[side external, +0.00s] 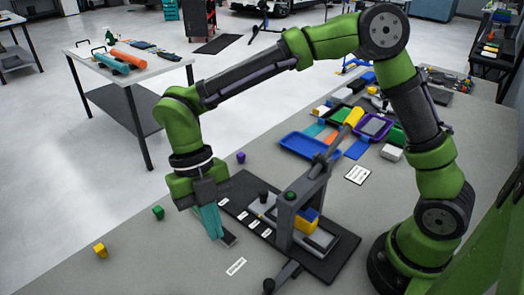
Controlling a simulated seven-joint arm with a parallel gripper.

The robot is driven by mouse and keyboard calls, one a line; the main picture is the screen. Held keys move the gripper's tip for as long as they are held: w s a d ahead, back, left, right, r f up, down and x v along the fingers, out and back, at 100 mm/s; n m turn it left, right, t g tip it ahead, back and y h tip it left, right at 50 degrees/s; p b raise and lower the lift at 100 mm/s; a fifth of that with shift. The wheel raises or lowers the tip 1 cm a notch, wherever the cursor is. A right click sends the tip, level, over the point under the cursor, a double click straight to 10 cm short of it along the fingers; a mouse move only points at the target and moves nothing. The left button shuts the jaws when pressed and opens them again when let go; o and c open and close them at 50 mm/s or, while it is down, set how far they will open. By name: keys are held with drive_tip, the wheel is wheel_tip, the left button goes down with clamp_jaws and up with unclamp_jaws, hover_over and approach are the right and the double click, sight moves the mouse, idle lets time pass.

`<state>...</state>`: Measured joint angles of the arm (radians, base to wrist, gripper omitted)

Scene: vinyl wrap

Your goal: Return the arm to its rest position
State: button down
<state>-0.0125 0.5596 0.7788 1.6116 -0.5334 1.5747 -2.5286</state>
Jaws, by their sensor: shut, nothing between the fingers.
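My green arm arches over the grey worktable (190,265). My gripper (213,232) points down with its fingers shut, at the left end of a black base board (330,262). A teal strip shows at the fingers. A dark flat piece (229,240) lies just beside the fingertips; whether they touch it I cannot tell. On the board stands a grey press-like frame (287,215) with a blue and yellow block (308,221) beside it. Small white labels lie along the board's left part.
A yellow cube (100,250), a green cube (158,212) and a purple piece (240,157) sit loose on the table. A blue tray (300,146) and several coloured bins lie behind. The front left of the table is mostly clear.

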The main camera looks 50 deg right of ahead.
drive_tip(key=s+d+r+n+t, duration=0.2)
drive_tip(key=d+n, duration=0.5)
drive_tip(key=n, duration=0.4)
drive_tip(key=s+d+r+n+t, duration=0.2)
drive_tip(key=d+n+t, duration=0.3)
drive_tip(key=d+n, duration=0.3)
drive_tip(key=s+d+r+n+t, duration=0.2)
drive_tip(key=d+r+n+t, duration=0.2)
drive_tip(key=n, duration=1.2)
drive_tip(key=shift+s+d+r+y, duration=0.1)
drive_tip(key=shift+d+y, duration=0.05)
drive_tip(key=shift+d, duration=0.45)
drive_tip(key=shift+s+d+r+y, duration=0.1)
drive_tip(key=shift+d+r, duration=0.05)
drive_tip(key=shift+d, duration=0.5)
drive_tip(key=shift+s+d+r+y, duration=0.1)
drive_tip(key=shift+d+y, duration=0.05)
drive_tip(key=shift+d, duration=0.45)
drive_tip(key=shift+d+r, duration=0.1)
drive_tip(key=shift+r, duration=0.4)
